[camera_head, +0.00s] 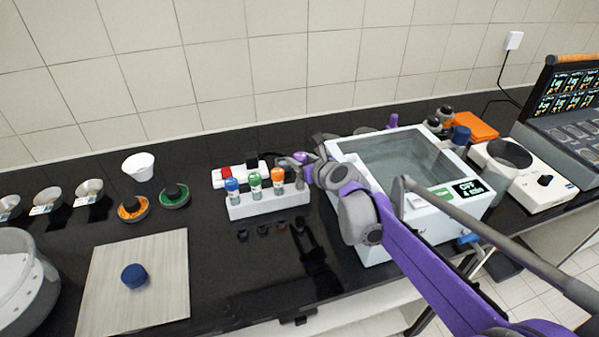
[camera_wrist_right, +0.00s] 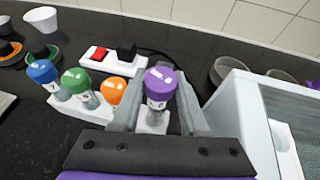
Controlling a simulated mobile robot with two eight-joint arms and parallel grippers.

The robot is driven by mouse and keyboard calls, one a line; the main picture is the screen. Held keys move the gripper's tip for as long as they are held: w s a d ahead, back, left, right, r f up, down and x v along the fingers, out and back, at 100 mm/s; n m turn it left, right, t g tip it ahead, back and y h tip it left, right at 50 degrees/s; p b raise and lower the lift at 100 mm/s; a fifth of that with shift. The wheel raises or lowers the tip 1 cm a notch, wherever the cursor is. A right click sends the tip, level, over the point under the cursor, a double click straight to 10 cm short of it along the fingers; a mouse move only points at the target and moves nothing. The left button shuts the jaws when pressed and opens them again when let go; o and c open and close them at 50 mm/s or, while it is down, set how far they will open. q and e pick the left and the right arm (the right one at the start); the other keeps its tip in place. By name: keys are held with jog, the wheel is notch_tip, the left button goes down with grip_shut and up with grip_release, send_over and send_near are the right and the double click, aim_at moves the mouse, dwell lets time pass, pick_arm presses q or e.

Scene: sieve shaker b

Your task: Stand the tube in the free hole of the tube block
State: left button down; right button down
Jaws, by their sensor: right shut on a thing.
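The white tube block (camera_head: 262,208) stands on the dark bench. Tubes with a blue cap (camera_head: 232,185), a green cap (camera_head: 254,180) and an orange cap (camera_head: 277,175) stand in it from left to right. My right gripper (camera_head: 300,168) is at the block's right end, shut on the purple-capped tube (camera_wrist_right: 160,84). The tube looks about upright, and its cap sits higher than the orange one in the head view. The white block end shows beneath it in the wrist view. Its lower end is hidden, so I cannot tell whether it enters the hole. My left gripper is out of view.
A power strip (camera_head: 236,176) lies close behind the block. The white glass-topped box (camera_head: 365,225) stands close to the right. A wooden board (camera_head: 170,262) with a blue cap-like piece (camera_head: 134,275) lies at front left. Bench in front of the block is clear.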

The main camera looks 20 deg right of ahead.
aim_at(301, 189)
jog(key=shift+w+f, duration=0.1)
jog(key=shift+f, duration=1.8)
jog(key=shift+f, duration=0.1)
jog(key=shift+f+b, duration=0.15)
jog(key=shift+b, duration=0.15)
jog(key=shift+c, duration=2.2)
grip_release()
jog(key=shift+r, duration=0.25)
jog(key=shift+s+r, duration=0.15)
jog(key=shift+s, duration=0.1)
jog(key=v, duration=1.1)
jog(key=shift+s+p, duration=0.3)
jog(key=shift+p, duration=0.1)
jog(key=shift+d, duration=0.1)
